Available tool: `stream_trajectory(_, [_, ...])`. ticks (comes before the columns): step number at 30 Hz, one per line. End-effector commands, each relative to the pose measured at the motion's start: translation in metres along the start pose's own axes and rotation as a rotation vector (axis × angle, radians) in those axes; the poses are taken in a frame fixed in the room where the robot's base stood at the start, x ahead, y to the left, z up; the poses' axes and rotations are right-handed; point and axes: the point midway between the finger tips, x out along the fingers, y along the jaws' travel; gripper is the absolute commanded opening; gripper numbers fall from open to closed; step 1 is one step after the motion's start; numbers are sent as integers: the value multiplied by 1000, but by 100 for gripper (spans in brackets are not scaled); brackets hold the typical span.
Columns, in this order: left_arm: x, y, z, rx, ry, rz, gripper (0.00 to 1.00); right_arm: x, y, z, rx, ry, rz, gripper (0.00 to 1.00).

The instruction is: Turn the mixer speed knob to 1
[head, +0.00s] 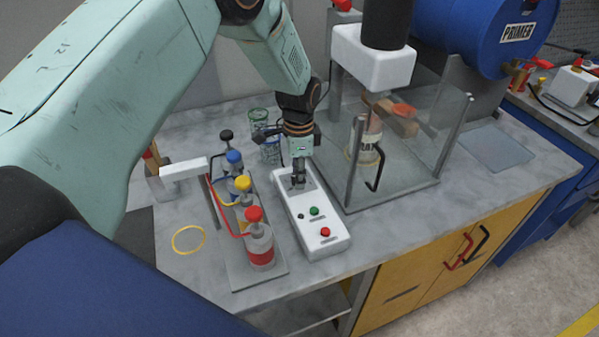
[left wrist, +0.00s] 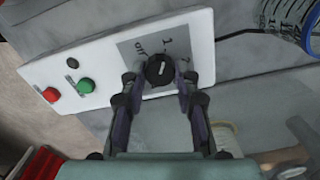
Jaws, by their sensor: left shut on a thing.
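The black mixer speed knob (left wrist: 159,70) sits on a grey dial plate at one end of the white control box (left wrist: 110,65). The plate carries an OFF mark and numbers, and the knob has a short white pointer line; its exact setting is hard to read. The control box (head: 318,232) lies on the bench in the head view. My left gripper (head: 298,182) reaches down onto the box's far end and hides the knob there. In the left wrist view my left gripper (left wrist: 160,82) has its fingers on both sides of the knob, shut on it. My right gripper is not in view.
The box also has a green button (head: 314,211) and a red button (head: 325,232). A rack of capped bottles (head: 260,245) stands close on the left. The mixer's clear guard (head: 400,180) stands close on the right. Glass beakers (head: 259,118) stand behind.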

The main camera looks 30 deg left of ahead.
Motion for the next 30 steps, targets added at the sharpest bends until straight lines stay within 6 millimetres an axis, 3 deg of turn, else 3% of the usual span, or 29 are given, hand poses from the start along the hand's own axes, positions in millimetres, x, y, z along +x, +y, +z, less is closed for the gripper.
stream_trajectory(16, [-3,-3,0,26,2,-6,0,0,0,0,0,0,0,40])
stream_trajectory(17, [-3,-3,0,26,2,-6,32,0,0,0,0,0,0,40])
stream_trajectory(25, [-2,-2,0,25,2,-4,54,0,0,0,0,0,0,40])
stream_trajectory(30, [-1,-1,0,25,1,-3,54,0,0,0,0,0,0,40])
